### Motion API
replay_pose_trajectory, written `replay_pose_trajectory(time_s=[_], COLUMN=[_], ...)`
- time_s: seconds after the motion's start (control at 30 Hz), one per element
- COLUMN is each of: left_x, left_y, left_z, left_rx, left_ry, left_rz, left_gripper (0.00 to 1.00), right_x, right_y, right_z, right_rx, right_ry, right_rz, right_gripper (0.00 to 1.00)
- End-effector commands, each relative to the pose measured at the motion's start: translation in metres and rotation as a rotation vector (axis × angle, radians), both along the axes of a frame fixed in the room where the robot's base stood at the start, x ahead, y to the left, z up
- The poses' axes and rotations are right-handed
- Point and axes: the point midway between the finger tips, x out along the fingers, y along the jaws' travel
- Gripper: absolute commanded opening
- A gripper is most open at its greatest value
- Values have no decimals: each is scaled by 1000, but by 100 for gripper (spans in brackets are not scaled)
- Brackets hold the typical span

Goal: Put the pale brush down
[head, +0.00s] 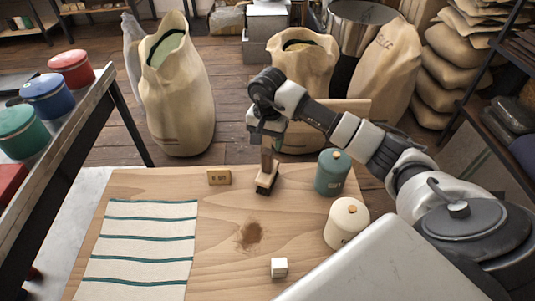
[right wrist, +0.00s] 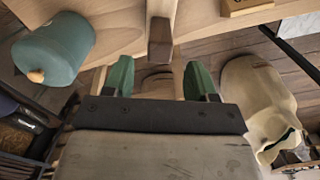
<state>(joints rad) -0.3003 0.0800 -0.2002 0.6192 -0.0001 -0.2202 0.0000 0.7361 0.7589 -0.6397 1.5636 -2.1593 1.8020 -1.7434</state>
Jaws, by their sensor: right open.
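My right gripper (head: 268,142) is open just above the handle in the head view. In the right wrist view the green fingers of the right gripper (right wrist: 158,70) are spread apart, and the brush handle (right wrist: 161,40) lies beyond their tips, with nothing held between them. A brown patch of grounds (head: 249,235) lies on the table in front of the brush. My left gripper is not in view.
A striped cloth (head: 140,227) covers the table's left side. A small wooden block (head: 219,177) is left of the brush. Sacks (head: 178,95) stand behind.

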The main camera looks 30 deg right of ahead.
Motion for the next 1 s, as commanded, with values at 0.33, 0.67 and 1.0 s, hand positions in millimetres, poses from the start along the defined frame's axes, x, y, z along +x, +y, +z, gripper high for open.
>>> replay_pose_trajectory(time_s=[0.33,0.67,1.0], left_x=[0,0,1], left_y=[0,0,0], left_z=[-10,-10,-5], left_rx=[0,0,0], left_ry=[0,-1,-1], left_rz=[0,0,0], left_gripper=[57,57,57], right_x=[0,0,0], right_y=[0,0,0], right_z=[51,56,60], right_rx=[0,0,0], right_ry=[0,1,1], right_rz=[0,0,0], right_gripper=[57,57,57])
